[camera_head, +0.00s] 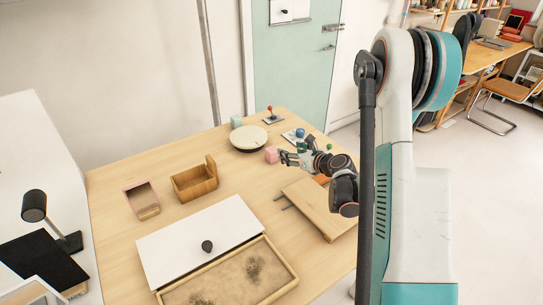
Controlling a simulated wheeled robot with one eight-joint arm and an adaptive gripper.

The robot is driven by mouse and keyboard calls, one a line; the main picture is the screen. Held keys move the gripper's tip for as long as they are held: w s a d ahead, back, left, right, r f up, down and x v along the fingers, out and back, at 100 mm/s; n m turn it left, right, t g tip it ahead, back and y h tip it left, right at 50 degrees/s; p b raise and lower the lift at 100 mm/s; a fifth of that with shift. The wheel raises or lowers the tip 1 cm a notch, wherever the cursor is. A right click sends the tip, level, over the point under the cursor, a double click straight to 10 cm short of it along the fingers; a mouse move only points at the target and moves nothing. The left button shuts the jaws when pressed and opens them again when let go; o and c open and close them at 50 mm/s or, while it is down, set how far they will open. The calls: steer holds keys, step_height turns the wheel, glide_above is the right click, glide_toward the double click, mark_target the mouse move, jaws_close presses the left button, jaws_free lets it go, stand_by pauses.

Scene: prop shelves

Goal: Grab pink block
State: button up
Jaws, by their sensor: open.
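A small pink block (271,154) sits on the wooden table (180,235), just in front of and to the right of a round pale dish. My gripper (288,158) is open, with its fingers pointing left beside the block's right side. The fingertips look very close to the block. I cannot tell whether they touch it or reach around it.
The round dish (248,138) and a teal block (236,121) stand behind the pink block. A small red-knobbed joystick (270,114) is farther back. A wooden box (195,181), a pink-rimmed tray (142,200) and a white-lidded sand box (200,238) lie nearer. A wooden board (320,208) lies below my arm.

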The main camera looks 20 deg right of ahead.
steer(key=f, duration=0.2)
steer(key=b, duration=0.2)
glide_toward(273, 150)
steer(key=shift+n+g, duration=0.3)
steer(key=x, duration=0.4)
steer(key=shift+w+d+f, duration=0.15)
steer(key=shift+d, duration=0.1)
steer(key=shift+a+r+b+x, duration=0.15)
steer(key=shift+b+x, duration=0.45)
steer(key=shift+x, duration=0.95)
steer(key=shift+a+r+b+x, duration=0.1)
steer(key=shift+b+x, duration=0.5)
steer(key=shift+x, duration=0.9)
steer(key=c, duration=1.3)
steer(key=shift+o, duration=0.2)
